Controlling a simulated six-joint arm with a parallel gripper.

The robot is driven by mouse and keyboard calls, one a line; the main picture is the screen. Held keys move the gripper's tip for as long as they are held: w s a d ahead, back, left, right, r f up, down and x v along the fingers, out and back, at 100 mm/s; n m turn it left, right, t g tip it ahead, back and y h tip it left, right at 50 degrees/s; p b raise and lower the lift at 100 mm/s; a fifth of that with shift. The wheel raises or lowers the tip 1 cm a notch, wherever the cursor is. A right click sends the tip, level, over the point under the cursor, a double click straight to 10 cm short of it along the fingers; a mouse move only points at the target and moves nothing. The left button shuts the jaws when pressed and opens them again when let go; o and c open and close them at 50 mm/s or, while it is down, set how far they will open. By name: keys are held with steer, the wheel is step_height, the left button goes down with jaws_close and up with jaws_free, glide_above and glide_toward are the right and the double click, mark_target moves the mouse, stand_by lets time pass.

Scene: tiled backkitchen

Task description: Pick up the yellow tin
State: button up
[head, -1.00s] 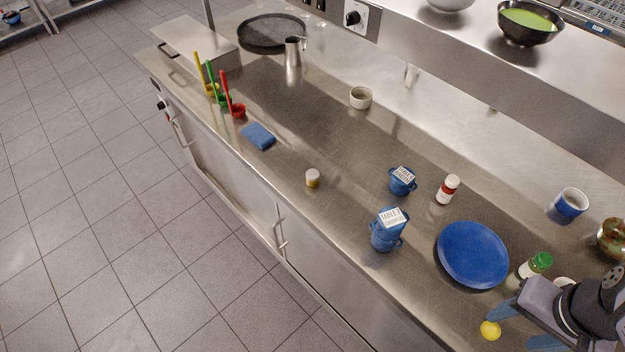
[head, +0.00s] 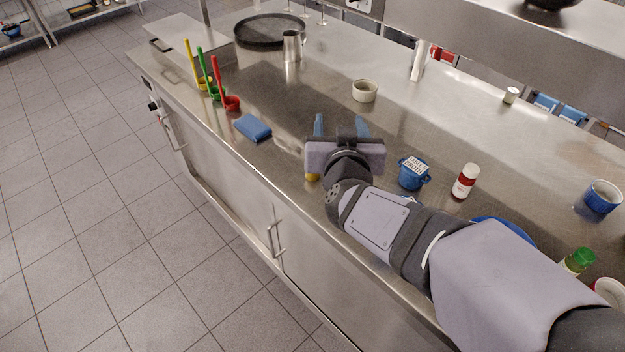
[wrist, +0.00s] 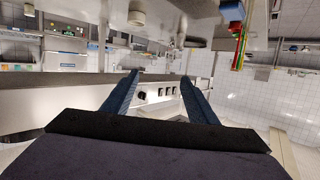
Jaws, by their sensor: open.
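The yellow tin (head: 312,177) is mostly hidden in the head view behind my gripper. Only a small yellow patch of it shows below the left end of the gripper's body. My gripper (head: 340,122) is over the counter, with its two blue fingers apart, pointing toward the back. In the wrist view my gripper (wrist: 160,78) is open with nothing between its fingers, and I cannot make out the tin there. How high the gripper is above the tin is hard to tell.
A blue sponge (head: 253,128) lies left of my gripper, and a pale bowl (head: 365,91) stands behind it. A blue labelled pot (head: 414,173) and a red-and-white bottle (head: 465,181) stand to the right. My arm partly covers a blue plate (head: 506,229).

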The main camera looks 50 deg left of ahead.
steer(key=s+a+f+t+b, duration=0.1)
steer(key=s+a+f+b, duration=0.1)
steer(key=s+a, duration=0.25)
glide_toward(312, 183)
steer(key=shift+w+a+r+y+p, duration=0.2)
steer(key=shift+w+a+r, duration=0.25)
steer(key=shift+r, duration=0.15)
steer(key=shift+w+a+r+y+p, duration=0.1)
steer(key=shift+w+a+r+p, duration=0.15)
steer(key=shift+w+r, duration=0.3)
steer(key=shift+p+x, duration=0.35)
steer(key=shift+x, duration=0.7)
steer(key=shift+a+r, duration=0.15)
steer(key=shift+a, duration=0.05)
steer(key=shift+r+p+x, duration=0.15)
steer(key=shift+p+x, duration=0.4)
steer(key=shift+x, duration=0.25)
steer(key=shift+r+p+x, duration=0.1)
steer(key=shift+p+x, duration=0.4)
steer(key=shift+x, duration=1.2)
steer(key=shift+w+d+f, duration=0.1)
steer(key=c, duration=1.1)
